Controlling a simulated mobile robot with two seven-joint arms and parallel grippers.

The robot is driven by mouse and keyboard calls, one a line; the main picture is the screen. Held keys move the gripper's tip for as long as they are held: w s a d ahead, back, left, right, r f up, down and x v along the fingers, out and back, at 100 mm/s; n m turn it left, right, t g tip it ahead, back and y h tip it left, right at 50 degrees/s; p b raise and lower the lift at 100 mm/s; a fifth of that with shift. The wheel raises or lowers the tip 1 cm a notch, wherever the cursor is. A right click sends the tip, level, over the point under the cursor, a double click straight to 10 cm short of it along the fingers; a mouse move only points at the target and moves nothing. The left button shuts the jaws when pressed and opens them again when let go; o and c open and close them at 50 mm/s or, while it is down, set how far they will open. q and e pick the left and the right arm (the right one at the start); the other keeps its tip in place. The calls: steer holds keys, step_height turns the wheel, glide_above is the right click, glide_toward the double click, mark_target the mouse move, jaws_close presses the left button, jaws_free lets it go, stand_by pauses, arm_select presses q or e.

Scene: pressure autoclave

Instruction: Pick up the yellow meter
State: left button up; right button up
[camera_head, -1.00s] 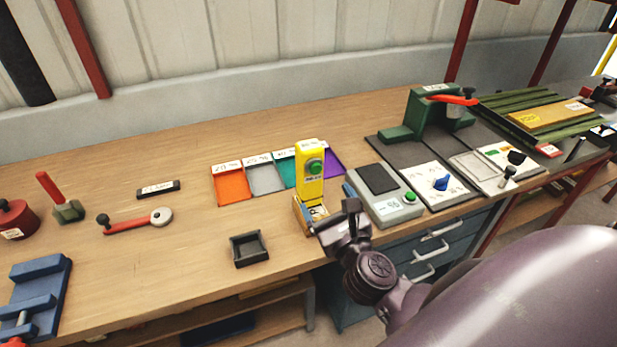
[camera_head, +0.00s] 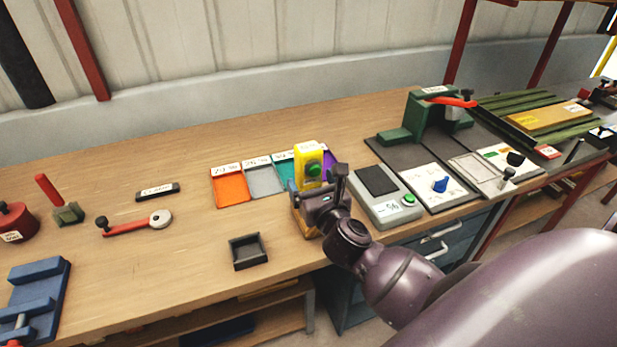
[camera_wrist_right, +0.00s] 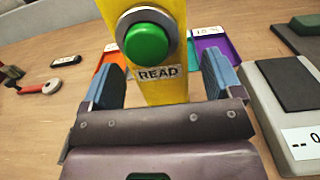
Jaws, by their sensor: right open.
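The yellow meter (camera_head: 308,158) stands upright on the bench, with a green button on its face. In the right wrist view the meter (camera_wrist_right: 162,91) shows large, with a label "READ" below the button. My right gripper (camera_head: 318,192) is in front of the meter in the head view and hides its lower part. In the wrist view its two blue-padded fingers (camera_wrist_right: 160,80) are open, one on each side of the meter's body, with visible gaps. My left gripper is not in view.
A grey scale (camera_head: 385,198) stands close right of the meter. Coloured trays, including an orange one (camera_head: 230,190), lie behind and left. A small black tray (camera_head: 248,252) sits at the front left. A green press (camera_head: 428,120) stands further back right.

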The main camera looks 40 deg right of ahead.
steer(key=shift+x, duration=1.85)
steer(key=shift+c, duration=0.4)
steer(key=c, duration=1.2)
